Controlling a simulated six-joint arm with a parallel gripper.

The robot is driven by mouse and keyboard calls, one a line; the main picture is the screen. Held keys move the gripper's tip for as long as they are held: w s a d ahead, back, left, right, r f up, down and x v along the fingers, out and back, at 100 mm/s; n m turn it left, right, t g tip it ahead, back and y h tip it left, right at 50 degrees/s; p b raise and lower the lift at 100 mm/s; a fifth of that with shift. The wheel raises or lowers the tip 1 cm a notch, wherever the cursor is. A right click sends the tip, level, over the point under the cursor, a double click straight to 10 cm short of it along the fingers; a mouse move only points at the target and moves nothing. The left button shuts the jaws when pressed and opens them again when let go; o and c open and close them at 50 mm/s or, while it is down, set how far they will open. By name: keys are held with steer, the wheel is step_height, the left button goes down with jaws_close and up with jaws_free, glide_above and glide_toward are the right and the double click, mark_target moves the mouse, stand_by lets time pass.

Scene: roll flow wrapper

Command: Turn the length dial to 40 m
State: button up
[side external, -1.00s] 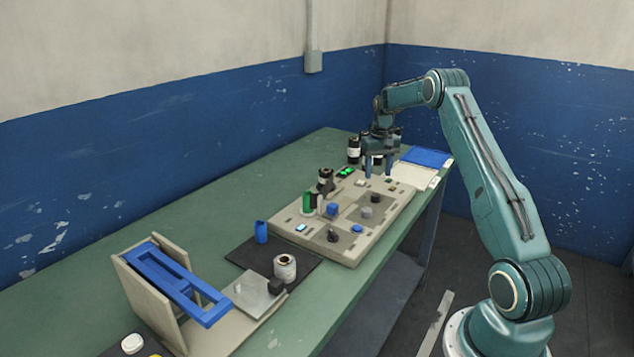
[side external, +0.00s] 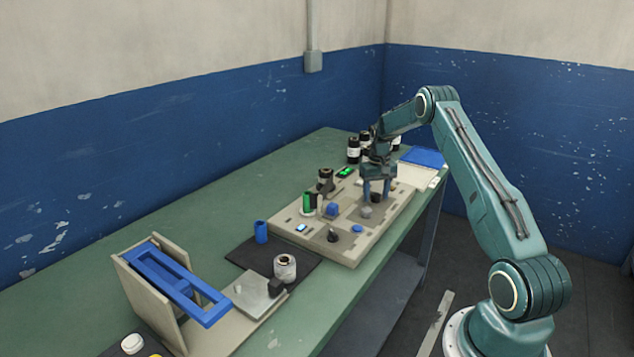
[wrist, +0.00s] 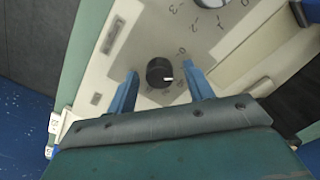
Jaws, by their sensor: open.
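A black round dial (wrist: 160,73) with a white pointer mark shows in the wrist view, between my two blue fingers. My gripper (wrist: 162,88) is open, one finger on each side of the dial with gaps between. In the side view my gripper (side external: 376,188) hangs over the control panel (side external: 345,250) with the black dial (side external: 377,197) between its fingertips. I cannot tell whether the fingertips touch the panel.
A grey knob (side external: 366,211) stands close in front of my gripper. A black knob (side external: 333,236), a blue button (side external: 357,229) and a green cylinder (side external: 308,202) are on the panel. The blue frame (side external: 175,280) is far left.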

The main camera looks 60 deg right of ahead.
steer(key=c, duration=1)
steer(key=shift+m, duration=0.3)
steer(key=m, duration=0.7)
steer(key=shift+m, duration=0.3)
steer(key=m, duration=0.3)
steer(key=shift+m, duration=2.3)
